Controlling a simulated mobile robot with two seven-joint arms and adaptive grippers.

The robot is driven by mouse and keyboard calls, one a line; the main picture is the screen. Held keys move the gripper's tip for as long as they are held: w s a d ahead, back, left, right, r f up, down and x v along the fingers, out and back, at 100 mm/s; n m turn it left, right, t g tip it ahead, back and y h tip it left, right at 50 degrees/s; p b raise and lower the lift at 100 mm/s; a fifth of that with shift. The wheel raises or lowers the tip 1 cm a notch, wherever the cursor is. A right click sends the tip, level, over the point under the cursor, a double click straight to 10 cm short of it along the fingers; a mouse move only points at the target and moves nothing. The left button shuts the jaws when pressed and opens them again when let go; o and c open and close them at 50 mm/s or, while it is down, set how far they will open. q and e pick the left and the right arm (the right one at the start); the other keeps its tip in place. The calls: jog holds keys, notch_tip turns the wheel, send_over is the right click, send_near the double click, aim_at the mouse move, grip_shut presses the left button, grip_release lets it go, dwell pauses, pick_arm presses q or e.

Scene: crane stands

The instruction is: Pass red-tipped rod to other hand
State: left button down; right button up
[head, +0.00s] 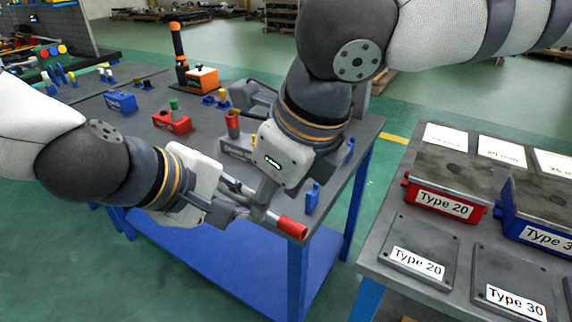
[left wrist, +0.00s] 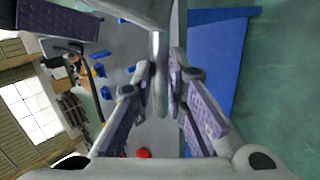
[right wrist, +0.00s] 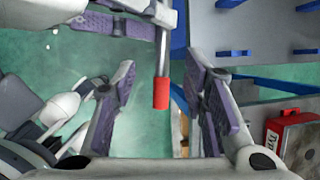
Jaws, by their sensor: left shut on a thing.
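The red-tipped rod is grey with a red end (head: 292,228), which points to the lower right in the head view. My left gripper (head: 238,203) is shut on its grey part; the left wrist view shows the grey rod (left wrist: 160,85) between the fingers. In the right wrist view the red tip (right wrist: 161,93) hangs between the spread fingers of my right gripper (right wrist: 165,85). The right gripper is open, with both fingers apart from the rod. In the head view its fingers partly overlap the rod and the left gripper.
Below is a grey-topped workbench with a blue frame (head: 297,270), holding a red block (head: 172,122), an orange box (head: 203,79) and blue holders (head: 312,198). At right, a second table carries a red Type 20 box (head: 445,205) and a blue Type 30 box (head: 545,232).

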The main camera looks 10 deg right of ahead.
aim_at(268, 214)
pick_arm(q)
jog(key=shift+r, duration=0.1)
pick_arm(e)
jog(key=x, duration=0.5)
grip_shut()
pick_arm(q)
jog(key=c, duration=1.5)
grip_release()
pick_arm(e)
jog(key=shift+r, duration=0.1)
